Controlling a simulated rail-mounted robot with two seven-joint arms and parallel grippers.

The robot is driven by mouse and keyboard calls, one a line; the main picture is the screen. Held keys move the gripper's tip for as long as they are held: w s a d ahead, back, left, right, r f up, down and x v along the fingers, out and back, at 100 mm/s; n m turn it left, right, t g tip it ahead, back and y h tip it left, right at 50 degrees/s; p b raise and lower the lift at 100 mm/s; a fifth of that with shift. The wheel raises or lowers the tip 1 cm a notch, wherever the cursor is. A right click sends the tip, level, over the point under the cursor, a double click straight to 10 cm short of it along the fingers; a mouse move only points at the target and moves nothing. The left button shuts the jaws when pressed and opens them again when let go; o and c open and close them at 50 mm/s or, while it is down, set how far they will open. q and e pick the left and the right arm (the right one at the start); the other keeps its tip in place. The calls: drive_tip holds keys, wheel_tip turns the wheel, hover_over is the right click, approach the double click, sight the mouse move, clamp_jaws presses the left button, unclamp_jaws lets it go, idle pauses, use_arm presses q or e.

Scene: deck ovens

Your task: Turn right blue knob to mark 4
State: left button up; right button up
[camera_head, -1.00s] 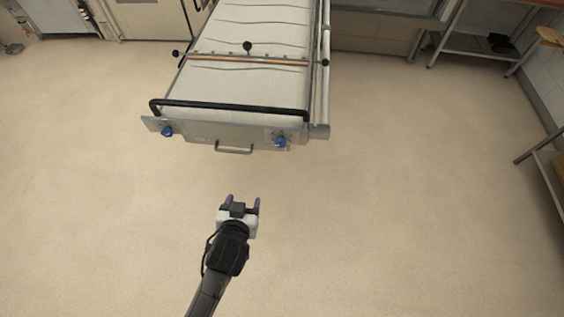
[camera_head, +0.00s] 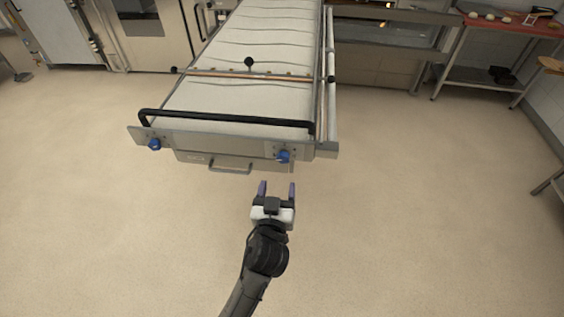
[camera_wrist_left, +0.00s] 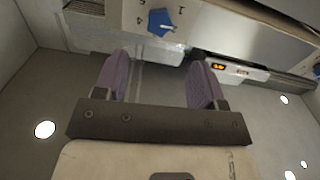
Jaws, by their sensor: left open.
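The right blue knob (camera_head: 283,156) sits on the front panel of the conveyor loader, near its right end. My left gripper (camera_head: 277,188) is open and empty, a little in front of and below this knob, apart from it. In the left wrist view the open fingers (camera_wrist_left: 159,80) point toward the panel, and a blue knob (camera_wrist_left: 160,22) with number marks around it shows beyond them. The left blue knob (camera_head: 154,144) is at the panel's other end. My right gripper is not in view.
A metal handle (camera_head: 231,166) sticks out below the panel between the knobs. A black bar (camera_head: 225,119) runs above the panel. The floor (camera_head: 420,210) around the loader is clear. A metal table (camera_head: 480,60) stands at the back right.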

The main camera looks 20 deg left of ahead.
sight(282, 160)
use_arm(q)
drive_tip(key=x, duration=0.9)
drive_tip(key=shift+w, duration=0.2)
drive_tip(key=shift+c, duration=0.3)
drive_tip(key=c, duration=0.9)
drive_tip(key=shift+o, duration=0.2)
